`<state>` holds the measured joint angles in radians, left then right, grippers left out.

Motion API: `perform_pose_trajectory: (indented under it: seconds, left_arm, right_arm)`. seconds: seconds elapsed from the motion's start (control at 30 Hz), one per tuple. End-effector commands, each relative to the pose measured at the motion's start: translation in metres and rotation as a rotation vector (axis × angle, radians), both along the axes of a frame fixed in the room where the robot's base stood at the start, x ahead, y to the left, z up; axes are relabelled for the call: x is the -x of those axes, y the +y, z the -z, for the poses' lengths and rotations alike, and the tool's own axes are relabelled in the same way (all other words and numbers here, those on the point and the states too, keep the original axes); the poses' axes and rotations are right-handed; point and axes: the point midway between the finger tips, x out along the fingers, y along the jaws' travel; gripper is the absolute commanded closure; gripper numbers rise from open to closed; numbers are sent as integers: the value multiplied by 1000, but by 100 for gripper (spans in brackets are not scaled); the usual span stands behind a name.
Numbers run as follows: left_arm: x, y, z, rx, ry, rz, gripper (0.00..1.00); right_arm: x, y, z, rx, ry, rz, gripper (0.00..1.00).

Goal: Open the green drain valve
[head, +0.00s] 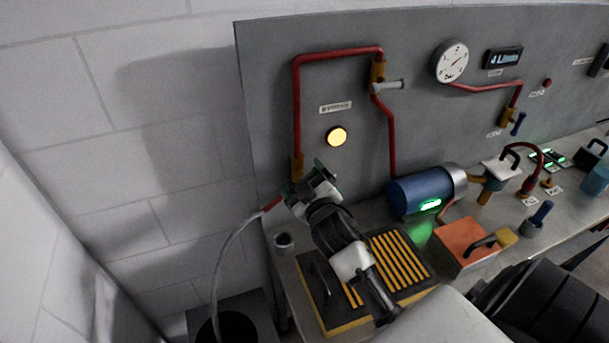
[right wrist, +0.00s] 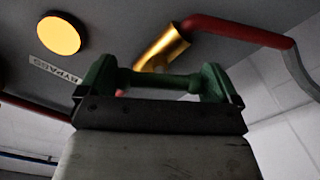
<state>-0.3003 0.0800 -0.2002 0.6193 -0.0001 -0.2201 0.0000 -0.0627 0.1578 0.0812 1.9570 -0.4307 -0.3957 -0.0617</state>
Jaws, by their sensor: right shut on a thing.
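The green drain valve's handle (head: 323,166) is at the lower left of the grey panel, beside a brass fitting at the foot of the red pipe. My right gripper (head: 309,187) is shut on this handle and hides much of it. In the right wrist view the green handle (right wrist: 160,80) shows as a bar between two end posts, just beyond the dark jaw of my right gripper (right wrist: 160,112). The brass fitting (right wrist: 163,46) is behind it. The valve's body is mostly hidden. My left gripper is not in view.
A clear hose (head: 222,250) runs from the red outlet down toward a dark bucket (head: 228,328). A lit yellow lamp (head: 337,137) is above the gripper. A yellow-slatted tray (head: 405,258), a blue cylinder (head: 412,194) and an orange box (head: 466,240) crowd the bench to the right.

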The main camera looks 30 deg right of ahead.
Motion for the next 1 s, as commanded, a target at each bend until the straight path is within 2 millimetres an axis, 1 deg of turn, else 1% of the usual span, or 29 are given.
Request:
perform_pose_trajectory:
  seconds: [0.1,0.6,0.8,1.0]
  left_arm:
    - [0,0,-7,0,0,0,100]
    - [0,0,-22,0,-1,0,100]
    - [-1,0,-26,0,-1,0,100]
    - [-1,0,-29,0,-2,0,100]
  right_arm:
    - [0,1,-1,109,27,-2,30]
    - [0,1,0,567,136,-2,30]
    - [0,1,1,722,174,-3,30]
    - [0,1,1,837,201,-2,30]
